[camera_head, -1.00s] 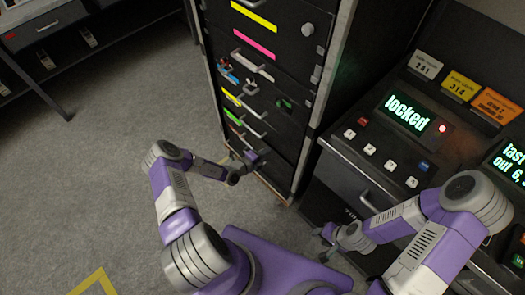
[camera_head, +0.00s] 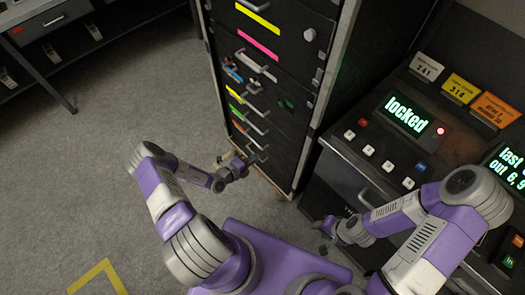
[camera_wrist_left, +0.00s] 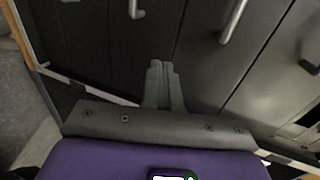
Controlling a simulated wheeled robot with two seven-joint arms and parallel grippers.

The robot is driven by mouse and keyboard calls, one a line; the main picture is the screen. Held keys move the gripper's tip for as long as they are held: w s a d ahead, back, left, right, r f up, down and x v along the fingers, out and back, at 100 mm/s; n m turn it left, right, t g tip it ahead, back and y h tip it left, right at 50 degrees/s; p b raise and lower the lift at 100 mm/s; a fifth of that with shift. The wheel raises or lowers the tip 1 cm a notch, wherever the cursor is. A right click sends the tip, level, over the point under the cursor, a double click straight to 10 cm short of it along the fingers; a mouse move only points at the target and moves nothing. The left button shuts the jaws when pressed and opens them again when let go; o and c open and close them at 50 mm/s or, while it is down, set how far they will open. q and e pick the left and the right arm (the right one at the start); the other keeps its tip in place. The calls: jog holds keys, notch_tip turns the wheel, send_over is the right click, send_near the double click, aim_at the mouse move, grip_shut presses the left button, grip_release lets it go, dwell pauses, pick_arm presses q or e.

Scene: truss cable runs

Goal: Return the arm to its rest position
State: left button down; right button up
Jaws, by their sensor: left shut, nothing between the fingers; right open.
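My left gripper (camera_head: 243,162) is near the lower front of the black drawer cabinet (camera_head: 262,78). In the left wrist view its two fingers (camera_wrist_left: 160,66) are together with nothing between them, in front of dark drawer fronts with metal handles (camera_wrist_left: 234,20). Whether the fingers touch the cabinet is hard to tell. My right gripper (camera_head: 324,232) hangs low in front of the console at the right; it is small in the head view, empty and apart from the console's drawer handle (camera_head: 366,197).
The console (camera_head: 345,155) has a lit screen reading "locked" (camera_head: 407,115), a red light and several buttons. Coloured number cards (camera_head: 460,88) stand behind it. A dark bench (camera_head: 45,50) is at the upper left.

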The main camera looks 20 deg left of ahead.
pick_arm(q)
jog(key=shift+p+v, duration=0.35)
jog(key=shift+v, duration=1.9)
jog(key=shift+d, duration=0.1)
jog(key=s+d+r+m+g+h, duration=0.1)
jog(key=s+d+m+g+h, duration=0.2)
jog(key=d+m, duration=0.3)
jog(key=s+d+r+m+g+h, duration=0.1)
jog(key=s+d+m+g+h, duration=0.15)
jog(key=d+m, duration=0.35)
jog(key=s+d+r+m+g+y+p, duration=0.1)
jog(key=s+d+m+g+y, duration=0.15)
jog(key=s+m+g, duration=0.65)
jog(key=s+d+r+m+g+y, duration=0.1)
jog(key=s+d+m+y, duration=0.15)
jog(key=m, duration=1.15)
jog(key=r+m+t, duration=0.1)
jog(key=m, duration=0.3)
jog(key=w+r+m+t+y, duration=0.1)
jog(key=m, duration=0.3)
jog(key=w+r+m+t+y, duration=0.1)
jog(key=r+m, duration=0.1)
jog(key=m, duration=0.1)
jog(key=shift+w+d+r+m, duration=0.1)
jog(key=shift+w+d+m, duration=0.1)
jog(key=shift+m, duration=0.2)
